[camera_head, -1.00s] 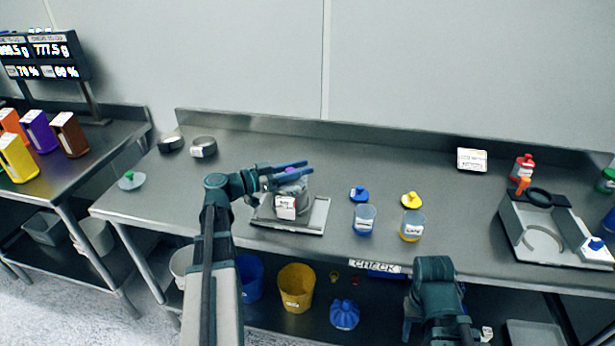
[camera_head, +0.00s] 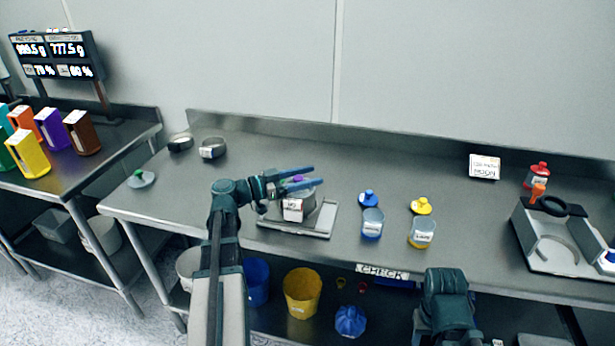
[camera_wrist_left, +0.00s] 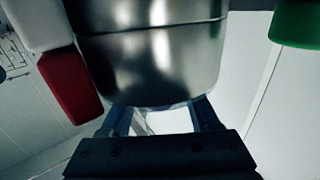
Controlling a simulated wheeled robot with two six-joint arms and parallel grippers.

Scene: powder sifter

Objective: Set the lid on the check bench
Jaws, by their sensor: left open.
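A steel pot (camera_head: 296,209) with a white label stands on a flat grey scale plate (camera_head: 318,222) on the check bench (camera_head: 250,165). A purple knob (camera_head: 298,179) shows at its top, partly hidden by my fingers; the lid under it is hard to make out. My left gripper (camera_head: 305,177) is open, its blue fingers over the pot's top, on either side of the knob in the picture. In the left wrist view a shiny steel body (camera_wrist_left: 155,55) fills the middle beyond the fingers. I cannot tell if the fingers touch anything. My right gripper is not in view.
A green-knobbed lid (camera_head: 141,179) lies at the bench's left end. Blue (camera_head: 369,198) and yellow (camera_head: 421,206) lids lie behind two labelled cups (camera_head: 372,223). Two round dark-rimmed items (camera_head: 212,148) stand at the back left. The bench behind the pot is clear.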

